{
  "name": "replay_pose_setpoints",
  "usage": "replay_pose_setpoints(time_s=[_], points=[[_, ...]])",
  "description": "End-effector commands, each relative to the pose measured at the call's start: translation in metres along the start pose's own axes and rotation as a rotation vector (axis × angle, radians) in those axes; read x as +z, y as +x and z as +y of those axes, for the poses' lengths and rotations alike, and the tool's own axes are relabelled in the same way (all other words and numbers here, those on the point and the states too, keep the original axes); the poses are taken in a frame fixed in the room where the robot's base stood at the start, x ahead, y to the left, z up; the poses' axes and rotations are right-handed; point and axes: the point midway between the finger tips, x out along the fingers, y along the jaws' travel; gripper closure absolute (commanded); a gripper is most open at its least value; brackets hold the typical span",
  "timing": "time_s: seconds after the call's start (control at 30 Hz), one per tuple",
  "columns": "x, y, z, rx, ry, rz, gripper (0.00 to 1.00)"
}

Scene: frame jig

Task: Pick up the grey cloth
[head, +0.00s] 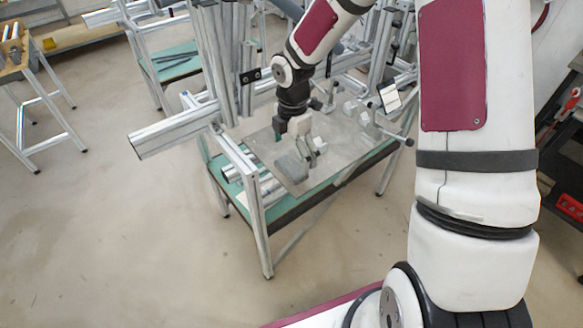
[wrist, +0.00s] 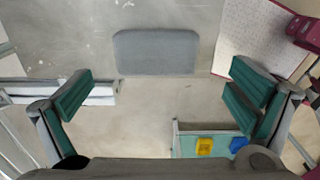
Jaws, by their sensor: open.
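The grey cloth (head: 292,168) lies on a flat metal plate (head: 345,150) near its front left edge in the head view. In the wrist view the cloth (wrist: 155,52) is a flat grey rectangle with rounded corners, close to the plate's edge. My gripper (head: 304,145) is beside and above the cloth in the head view. In the wrist view my gripper (wrist: 161,97) is open, with its two green-padded fingers wide apart and nothing between them. The cloth appears ahead of the fingers there, apart from them. The exact height gap cannot be told.
Aluminium profiles (head: 175,130) stick out left of the plate, and uprights (head: 222,60) stand behind. Small clamps (head: 352,108) stand on the plate's right part. A white sheet (wrist: 250,38) lies right of the cloth. Yellow (wrist: 205,146) and blue (wrist: 238,144) pieces show lower down.

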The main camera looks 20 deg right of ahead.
Motion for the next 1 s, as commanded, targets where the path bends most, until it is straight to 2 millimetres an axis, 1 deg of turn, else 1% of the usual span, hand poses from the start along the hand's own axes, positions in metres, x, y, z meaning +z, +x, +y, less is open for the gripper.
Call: replay_pose_setpoints(time_s=[0.17,0.4,0.5,0.77,0.8,0.97,1.0], points=[[0.0,0.011,0.0,-0.002,0.001,0.001,0.0],[-0.001,0.043,0.004,-0.003,0.0,0.001,0.0],[0.0,0.051,0.005,-0.001,0.0,0.0,0.0],[0.001,0.054,0.005,0.0,0.001,-0.001,0.0],[0.001,0.054,0.005,0.0,0.001,-0.001,0.02],[0.001,0.054,0.005,0.0,0.001,-0.001,0.39],[0.001,0.054,0.005,0.0,0.001,0.0,0.41]])
